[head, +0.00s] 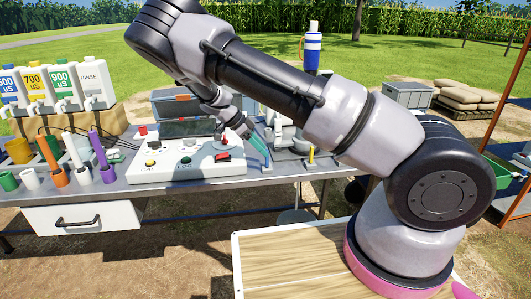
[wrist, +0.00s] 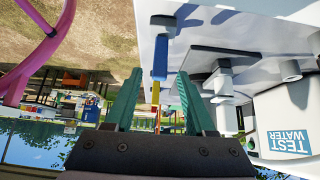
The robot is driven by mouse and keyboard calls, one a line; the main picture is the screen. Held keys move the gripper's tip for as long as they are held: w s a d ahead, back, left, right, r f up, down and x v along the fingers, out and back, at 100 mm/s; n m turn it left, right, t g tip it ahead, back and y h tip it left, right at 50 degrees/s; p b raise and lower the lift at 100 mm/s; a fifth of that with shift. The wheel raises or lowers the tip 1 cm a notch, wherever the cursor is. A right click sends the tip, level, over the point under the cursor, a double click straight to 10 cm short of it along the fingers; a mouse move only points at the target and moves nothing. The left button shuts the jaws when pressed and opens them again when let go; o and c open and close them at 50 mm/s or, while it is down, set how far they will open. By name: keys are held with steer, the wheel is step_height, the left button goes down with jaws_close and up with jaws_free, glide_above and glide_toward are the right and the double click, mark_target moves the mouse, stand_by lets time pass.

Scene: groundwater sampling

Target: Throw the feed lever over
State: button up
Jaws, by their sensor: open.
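A blue upright bar on a grey-blue stub, which looks like the feed lever (wrist: 160,58), shows in the wrist view, which is upside down. It stands by a white surface. My gripper (wrist: 157,78) has teal fingers spread apart, with the bar in line with the gap between them. Whether the bar is inside the gap or just beyond the tips, I cannot tell. In the head view my gripper (head: 263,158) points down and right, at the right end of the white control panel (head: 165,168). The lever is too small to make out clearly there.
A white unit labelled TEST WATER (wrist: 288,140) stands close on the right in the wrist view. A red switch (head: 222,157) is on the panel. Coloured tubes (head: 100,155) and bottles (head: 62,88) stand at left. A yellow post (head: 311,157) stands right of my gripper.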

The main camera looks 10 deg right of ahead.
steer(key=v, duration=0.7)
steer(key=shift+a+r, duration=0.25)
steer(key=s+d+r+n+y, duration=0.2)
steer(key=s+d+r+y, duration=0.15)
steer(key=r, duration=0.35)
steer(key=s+d+r+n+y, duration=0.3)
steer(key=s+d+r, duration=0.15)
steer(key=r, duration=0.25)
steer(key=s+d+r+n+y, duration=0.2)
steer(key=s+d+r+y, duration=0.1)
steer(key=d+r, duration=0.3)
steer(key=s+d+r+n+t, duration=0.1)
steer(key=s+r+n+t, duration=0.2)
steer(key=s+r, duration=0.2)
steer(key=s+d+r+n+t, duration=0.2)
steer(key=s+r+n+t, duration=0.2)
steer(key=s, duration=0.7)
steer(key=shift+d+r, duration=0.3)
steer(key=shift+r, duration=0.65)
